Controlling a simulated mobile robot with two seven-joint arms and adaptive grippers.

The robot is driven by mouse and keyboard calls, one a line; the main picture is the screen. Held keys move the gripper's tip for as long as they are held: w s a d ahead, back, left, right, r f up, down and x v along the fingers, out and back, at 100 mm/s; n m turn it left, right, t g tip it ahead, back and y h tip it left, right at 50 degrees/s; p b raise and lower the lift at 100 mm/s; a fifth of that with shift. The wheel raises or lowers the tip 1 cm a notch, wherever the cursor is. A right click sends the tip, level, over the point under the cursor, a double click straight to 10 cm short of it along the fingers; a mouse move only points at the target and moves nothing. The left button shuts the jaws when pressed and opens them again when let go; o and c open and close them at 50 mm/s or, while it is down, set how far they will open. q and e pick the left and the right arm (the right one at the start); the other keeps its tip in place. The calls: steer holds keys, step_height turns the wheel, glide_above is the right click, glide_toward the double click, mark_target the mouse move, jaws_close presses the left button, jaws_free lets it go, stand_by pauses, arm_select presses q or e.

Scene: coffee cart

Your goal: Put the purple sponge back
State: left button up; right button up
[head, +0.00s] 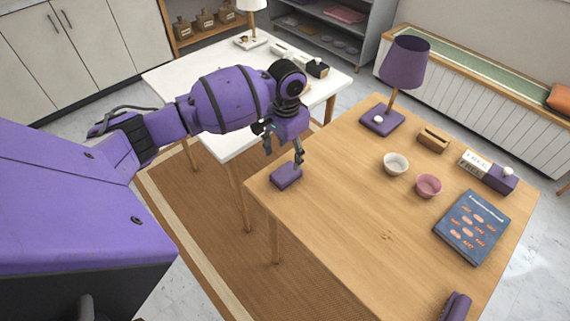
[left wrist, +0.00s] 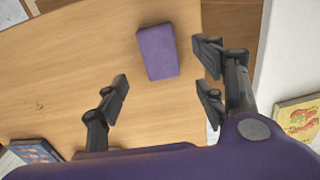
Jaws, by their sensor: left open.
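The purple sponge (head: 286,177) lies flat on the wooden table (head: 330,220), close to its left corner. My left gripper (head: 284,152) is open above the sponge, fingers pointing down. In the left wrist view the sponge (left wrist: 157,52) shows whole, beyond the gap between the open fingers (left wrist: 163,82), and nothing is held. I cannot tell whether a fingertip touches it. My right gripper is not in view.
A white table (head: 175,75) stands behind my left arm. The wooden table carries a purple lamp (head: 404,62), a white bowl (head: 396,164), a pink bowl (head: 428,186), a wooden holder (head: 433,140), a blue book (head: 472,227) and a purple object (head: 456,306). Its middle is mostly clear.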

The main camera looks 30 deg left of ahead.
arm_select(q)
steer(key=shift+r, duration=1.55)
